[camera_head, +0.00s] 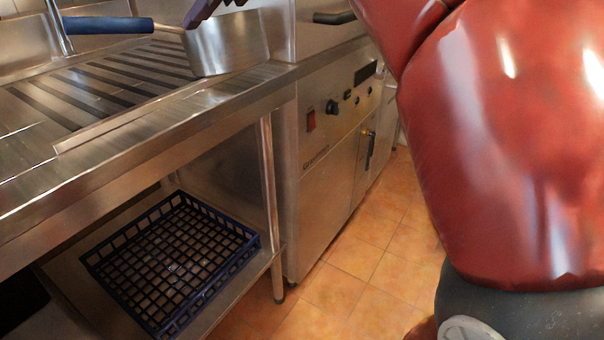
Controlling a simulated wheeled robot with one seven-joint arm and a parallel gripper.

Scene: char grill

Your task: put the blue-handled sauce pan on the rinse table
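The sauce pan is a shiny metal pot (228,45) with a long blue handle (108,25) pointing left. It appears upright at the top of the view, over the right end of the rinse table (165,130), a steel counter with dark slots. I cannot tell whether its base touches the table. Dark purple fingers of my gripper (208,10) show at the top edge, by the pan's rim near the handle joint. Most of the gripper is cut off, so its opening and any grip are hidden.
A blue plastic rack (175,262) sits on the shelf under the table. A steel appliance (330,140) with a red switch and knobs stands to the right of the table. Orange tiled floor (365,255) is clear in front of it. My red arm fills the right side.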

